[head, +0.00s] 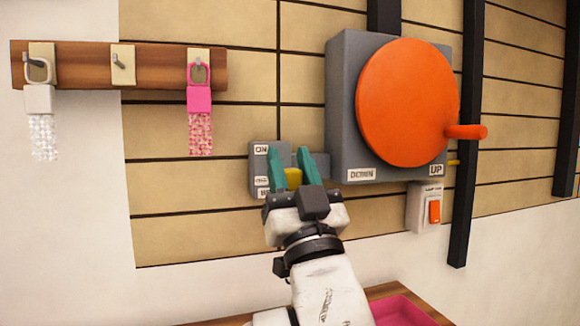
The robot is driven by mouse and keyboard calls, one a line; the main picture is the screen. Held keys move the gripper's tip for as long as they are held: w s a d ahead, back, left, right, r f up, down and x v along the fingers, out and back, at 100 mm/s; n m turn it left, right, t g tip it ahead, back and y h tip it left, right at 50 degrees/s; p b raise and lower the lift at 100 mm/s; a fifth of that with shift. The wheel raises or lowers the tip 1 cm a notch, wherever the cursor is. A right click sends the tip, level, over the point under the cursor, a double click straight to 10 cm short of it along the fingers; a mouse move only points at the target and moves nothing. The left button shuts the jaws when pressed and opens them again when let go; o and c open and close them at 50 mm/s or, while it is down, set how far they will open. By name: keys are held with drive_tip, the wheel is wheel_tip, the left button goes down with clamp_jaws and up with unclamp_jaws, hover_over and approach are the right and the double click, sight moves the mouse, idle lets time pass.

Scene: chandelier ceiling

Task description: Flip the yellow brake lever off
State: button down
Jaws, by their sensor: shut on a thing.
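The yellow brake lever (293,177) shows as a small yellow patch between the teal fingers of my gripper (292,172). My gripper is shut on it, in front of the grey brake plate (257,158) on the wall. The plate has an ON label at its top and more labels lower down, partly hidden and too small to read surely. My fingers and gripper body hide most of the lever and the right part of the plate, so I cannot tell its exact position.
Right of the plate is a grey box with a large orange disc (405,100) and a protruding orange handle (466,132). Below it is a switch with an orange rocker (434,211). A wooden rack (150,68) holds tags at upper left. A pink tray (405,312) is at the bottom.

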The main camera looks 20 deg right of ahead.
drive_tip(key=c, duration=0.8)
unclamp_jaws()
drive_tip(key=shift+s, duration=0.1)
drive_tip(key=b+v, duration=0.3)
drive_tip(key=v, duration=0.7)
drive_tip(key=shift+s+f, duration=0.2)
drive_tip(key=shift+f, duration=0.15)
drive_tip(key=shift+a, duration=0.1)
